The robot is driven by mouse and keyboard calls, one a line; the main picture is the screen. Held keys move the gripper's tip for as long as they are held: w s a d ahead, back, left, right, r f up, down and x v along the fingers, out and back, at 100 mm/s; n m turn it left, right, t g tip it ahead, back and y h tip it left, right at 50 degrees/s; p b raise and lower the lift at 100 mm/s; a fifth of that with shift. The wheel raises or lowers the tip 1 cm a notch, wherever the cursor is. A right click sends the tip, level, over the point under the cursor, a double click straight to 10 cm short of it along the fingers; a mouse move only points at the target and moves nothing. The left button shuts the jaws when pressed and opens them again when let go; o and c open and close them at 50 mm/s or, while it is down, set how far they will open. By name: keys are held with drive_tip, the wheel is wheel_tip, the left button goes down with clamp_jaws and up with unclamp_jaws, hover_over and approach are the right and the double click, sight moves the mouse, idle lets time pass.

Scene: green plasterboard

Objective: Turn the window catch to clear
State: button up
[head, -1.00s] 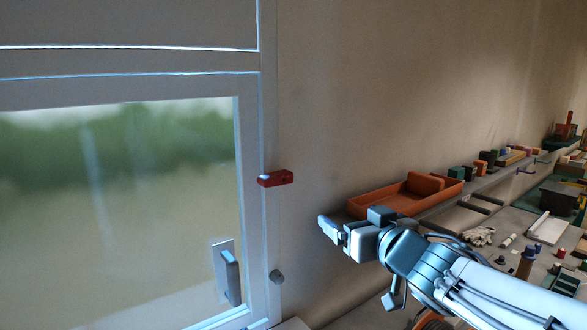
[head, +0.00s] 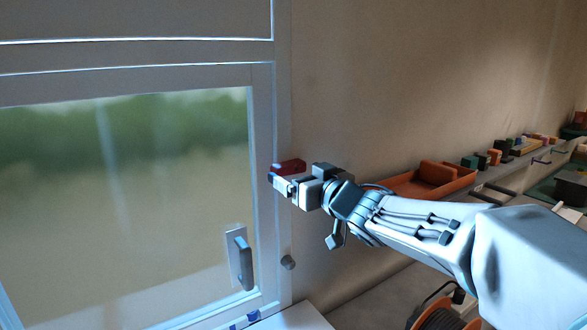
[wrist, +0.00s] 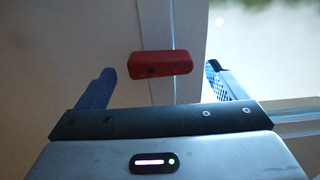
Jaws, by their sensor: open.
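The red window catch (head: 289,167) sits on the right side of the window frame (head: 283,120), lying roughly level across the frame and the wall. In the wrist view the red catch (wrist: 160,64) lies between and a little beyond my two fingertips. My gripper (head: 277,184) is open, close to the catch and just below it in the head view; its fingers also show in the wrist view (wrist: 158,75), one on each side of the catch. I see no clear contact. Part of the catch's lower edge is hidden by my gripper in the head view.
A grey window handle (head: 243,262) on a plate is lower on the sash. A small round grey knob (head: 288,262) is on the frame below the catch. An orange tray (head: 405,184) and several small blocks stand on a shelf to the right. The wall around the catch is clear.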

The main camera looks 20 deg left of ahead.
sight(294, 174)
drive_tip(key=shift+x, duration=1.45)
drive_tip(key=c, duration=1)
drive_tip(key=shift+f, duration=0.1)
drive_tip(key=n+b, duration=0.2)
drive_tip(key=n, duration=0.1)
drive_tip(key=n+b, duration=0.1)
drive_tip(key=shift+w+d+f+n, duration=0.1)
drive_tip(key=shift+f+n, duration=0.2)
drive_tip(key=shift+n, duration=0.1)
drive_tip(key=n+b, duration=0.2)
drive_tip(key=n, duration=0.1)
drive_tip(key=shift+n, duration=0.3)
drive_tip(key=shift+w+d+n+b, duration=0.15)
drive_tip(key=shift+n+b, duration=0.5)
drive_tip(key=shift+n, duration=1.25)
